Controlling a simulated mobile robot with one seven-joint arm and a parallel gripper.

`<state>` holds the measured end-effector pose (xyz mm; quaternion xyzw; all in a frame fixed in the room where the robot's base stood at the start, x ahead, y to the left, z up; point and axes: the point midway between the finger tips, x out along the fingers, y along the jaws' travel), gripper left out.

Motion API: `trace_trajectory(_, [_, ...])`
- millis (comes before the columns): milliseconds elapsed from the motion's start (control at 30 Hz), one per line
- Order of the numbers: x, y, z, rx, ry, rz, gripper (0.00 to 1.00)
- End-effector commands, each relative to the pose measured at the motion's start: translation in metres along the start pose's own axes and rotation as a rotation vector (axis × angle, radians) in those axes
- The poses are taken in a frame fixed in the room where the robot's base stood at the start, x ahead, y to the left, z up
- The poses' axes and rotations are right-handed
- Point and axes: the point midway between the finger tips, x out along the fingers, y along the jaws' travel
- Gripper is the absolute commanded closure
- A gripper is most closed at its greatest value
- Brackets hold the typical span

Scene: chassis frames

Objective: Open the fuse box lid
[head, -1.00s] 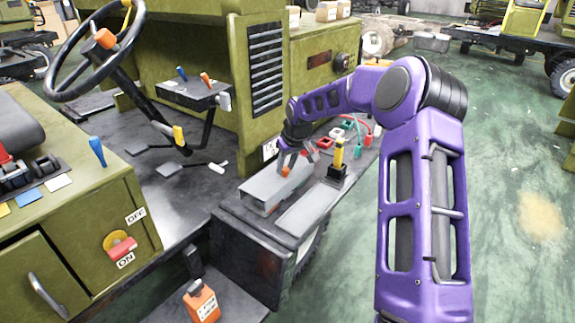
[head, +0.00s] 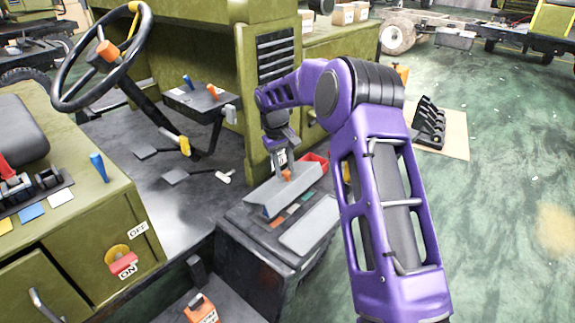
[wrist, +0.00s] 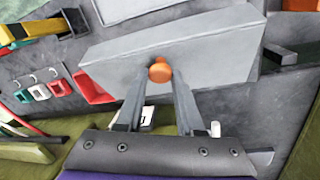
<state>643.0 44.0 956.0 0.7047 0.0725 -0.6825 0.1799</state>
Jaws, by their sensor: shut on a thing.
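The fuse box lid (head: 275,196) is a grey slab with an orange knob (head: 287,175) on it. It is tilted up, and a row of coloured fuses (head: 292,211) shows below its near edge. My gripper (head: 284,168) is at the knob and shut on it. In the wrist view, the lid (wrist: 205,48) spans the upper middle, and the knob (wrist: 160,72) sits between the fingertips (wrist: 159,82). Most of the box's inside is hidden by the lid.
A light grey flat panel (head: 311,225) lies right of the fuses. A red container (head: 316,162) is close behind the lid. The steering wheel (head: 105,55) and a lever console (head: 200,97) stand to the left. Black pedals (head: 430,120) lie on the floor at right.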

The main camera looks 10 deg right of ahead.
Motion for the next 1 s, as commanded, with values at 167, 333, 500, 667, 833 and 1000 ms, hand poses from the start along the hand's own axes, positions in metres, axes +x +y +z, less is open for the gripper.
trace_trajectory(167, [-0.0043, -0.0025, -0.0077, -0.011, -0.058, 0.025, 1.00])
trace_trajectory(333, [-0.0064, -0.0034, -0.0110, -0.017, -0.092, 0.038, 1.00])
trace_trajectory(500, [-0.0069, -0.0032, -0.0119, -0.018, -0.108, 0.043, 1.00])
trace_trajectory(667, [-0.0071, -0.0033, -0.0120, -0.019, -0.111, 0.044, 1.00])
trace_trajectory(833, [-0.0071, -0.0033, -0.0120, -0.019, -0.110, 0.044, 1.00])
trace_trajectory(1000, [-0.0071, -0.0033, -0.0119, -0.018, -0.110, 0.043, 0.42])
